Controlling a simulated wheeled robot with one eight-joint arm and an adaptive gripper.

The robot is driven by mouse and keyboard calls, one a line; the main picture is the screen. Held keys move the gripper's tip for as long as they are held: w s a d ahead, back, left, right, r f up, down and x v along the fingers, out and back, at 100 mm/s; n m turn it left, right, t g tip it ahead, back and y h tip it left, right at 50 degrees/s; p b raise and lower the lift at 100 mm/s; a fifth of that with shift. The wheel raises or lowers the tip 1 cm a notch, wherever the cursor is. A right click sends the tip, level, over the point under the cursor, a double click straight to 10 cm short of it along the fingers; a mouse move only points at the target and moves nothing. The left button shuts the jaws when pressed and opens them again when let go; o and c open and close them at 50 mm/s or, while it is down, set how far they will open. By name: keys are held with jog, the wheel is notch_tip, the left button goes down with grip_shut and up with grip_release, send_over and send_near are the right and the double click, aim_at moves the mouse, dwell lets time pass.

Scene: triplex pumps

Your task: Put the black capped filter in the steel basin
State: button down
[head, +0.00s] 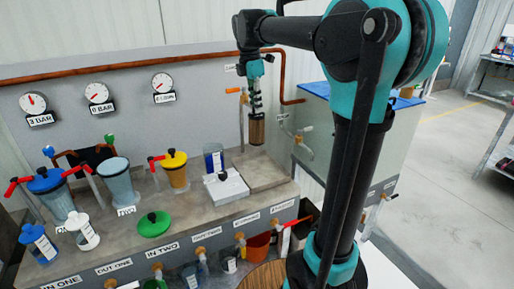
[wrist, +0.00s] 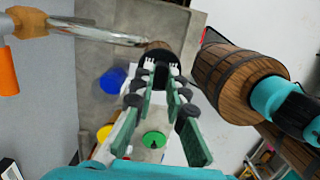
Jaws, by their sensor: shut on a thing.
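My gripper (head: 256,110) is shut on the black capped filter (head: 257,132), a brown cylinder that hangs upright below the fingers, above the back right of the bench. In the wrist view my gripper (wrist: 160,70) has its fingertips at the black cap, and the filter's brown body (wrist: 157,45) shows beyond it. The filter appears clear of the bench top. I cannot clearly make out the steel basin. A flat grey section (head: 262,171) of the bench lies below the filter, and I cannot tell if it is the basin.
A white block with a black knob (head: 232,190) and a blue container (head: 213,158) stand left of the filter. A yellow-lidded cup (head: 175,170) and a green lid (head: 153,226) are farther left. A copper pipe (head: 281,75) runs along the back wall. An orange-handled tap (head: 240,93) is close to my gripper.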

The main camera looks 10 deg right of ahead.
notch_tip(320, 180, down, 17)
jog(key=shift+r, duration=0.15)
dwell(0.5)
jog(key=c, duration=1.5)
grip_release()
jog(key=shift+c, duration=0.2)
